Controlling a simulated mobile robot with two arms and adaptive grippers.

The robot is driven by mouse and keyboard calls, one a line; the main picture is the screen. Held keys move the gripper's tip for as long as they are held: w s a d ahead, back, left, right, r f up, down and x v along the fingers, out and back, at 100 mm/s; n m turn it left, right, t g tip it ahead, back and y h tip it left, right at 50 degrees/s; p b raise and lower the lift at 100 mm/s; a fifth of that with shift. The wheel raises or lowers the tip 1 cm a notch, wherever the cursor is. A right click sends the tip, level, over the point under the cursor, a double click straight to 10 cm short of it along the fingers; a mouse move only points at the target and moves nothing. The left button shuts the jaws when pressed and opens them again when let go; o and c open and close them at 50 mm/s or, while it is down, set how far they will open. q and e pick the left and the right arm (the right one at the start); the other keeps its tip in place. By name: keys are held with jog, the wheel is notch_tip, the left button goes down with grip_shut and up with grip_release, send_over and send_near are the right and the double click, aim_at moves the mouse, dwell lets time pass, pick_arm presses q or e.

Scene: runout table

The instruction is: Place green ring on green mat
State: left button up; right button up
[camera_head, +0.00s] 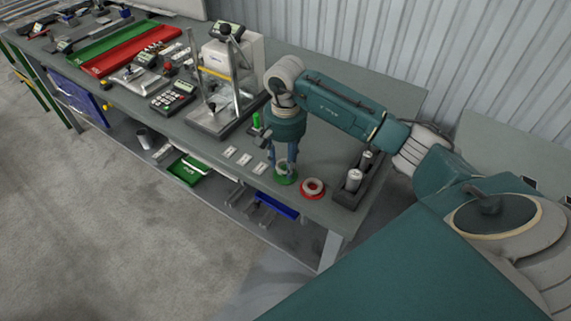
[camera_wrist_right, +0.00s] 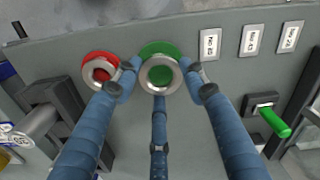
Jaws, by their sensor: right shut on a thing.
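My right gripper (camera_head: 284,165) points down at the front edge of the table. Its fingers are shut around a silver-grey ring (camera_wrist_right: 149,87), taken here as the green ring; it also shows between the fingertips in the head view. The round green mat (camera_head: 284,180) lies under the ring and shows beyond its rim and through its hole in the wrist view (camera_wrist_right: 160,47). I cannot tell whether the ring touches the mat. My left gripper is not in view.
A red mat (camera_head: 313,195) with another pale ring (camera_head: 313,184) lies just right of the gripper. A dark holder with metal cylinders (camera_head: 353,180) stands further right. Several white label plates (camera_head: 244,159) and a green-handled lever (camera_head: 256,120) are to the left.

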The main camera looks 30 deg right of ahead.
notch_tip(320, 180, down, 2)
jog(key=shift+f, duration=0.1)
jog(key=shift+f, duration=0.2)
jog(key=o, duration=1.3)
jog(key=shift+c, duration=0.2)
